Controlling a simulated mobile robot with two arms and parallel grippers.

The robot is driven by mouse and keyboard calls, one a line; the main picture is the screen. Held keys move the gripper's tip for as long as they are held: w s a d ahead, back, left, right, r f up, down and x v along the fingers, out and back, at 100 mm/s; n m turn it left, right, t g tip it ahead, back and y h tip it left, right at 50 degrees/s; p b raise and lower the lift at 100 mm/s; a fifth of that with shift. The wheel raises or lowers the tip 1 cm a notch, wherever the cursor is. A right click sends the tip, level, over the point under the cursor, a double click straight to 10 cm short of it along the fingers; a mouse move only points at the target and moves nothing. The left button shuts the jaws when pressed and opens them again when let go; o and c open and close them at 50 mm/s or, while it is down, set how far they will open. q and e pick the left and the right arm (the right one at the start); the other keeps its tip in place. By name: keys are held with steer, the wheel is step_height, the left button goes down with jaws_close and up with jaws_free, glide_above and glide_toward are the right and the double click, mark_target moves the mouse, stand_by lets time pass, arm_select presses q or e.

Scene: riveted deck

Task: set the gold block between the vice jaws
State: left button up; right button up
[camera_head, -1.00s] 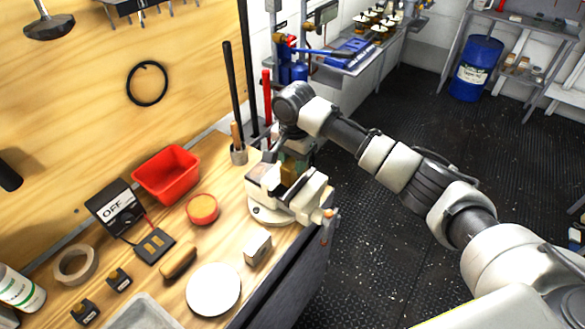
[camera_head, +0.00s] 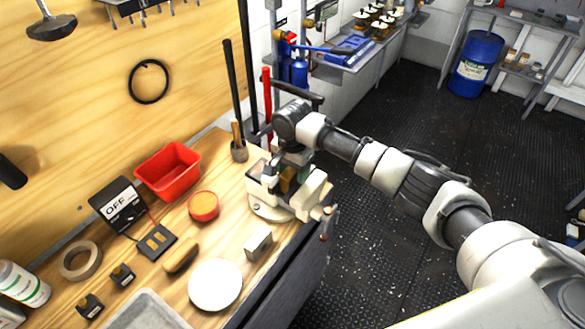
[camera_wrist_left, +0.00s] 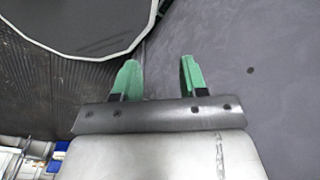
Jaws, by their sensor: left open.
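The vice (camera_head: 270,211) stands on the bench's right edge, its pale jaws facing each other. The gold block (camera_head: 287,181) shows in the gap between the jaws, partly hidden by my right gripper and the jaws.
On the bench are a red bin (camera_head: 168,171), a round red container (camera_head: 203,206), a white disc (camera_head: 215,286), a small metal block (camera_head: 258,243), a brush (camera_head: 181,254) and an OFF switch box (camera_head: 118,205).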

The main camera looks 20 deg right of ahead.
step_height(320, 180, up, 12)
steer(key=b, duration=0.2)
steer(key=shift+r, duration=0.15)
stand_by(0.4)
stand_by(0.4)
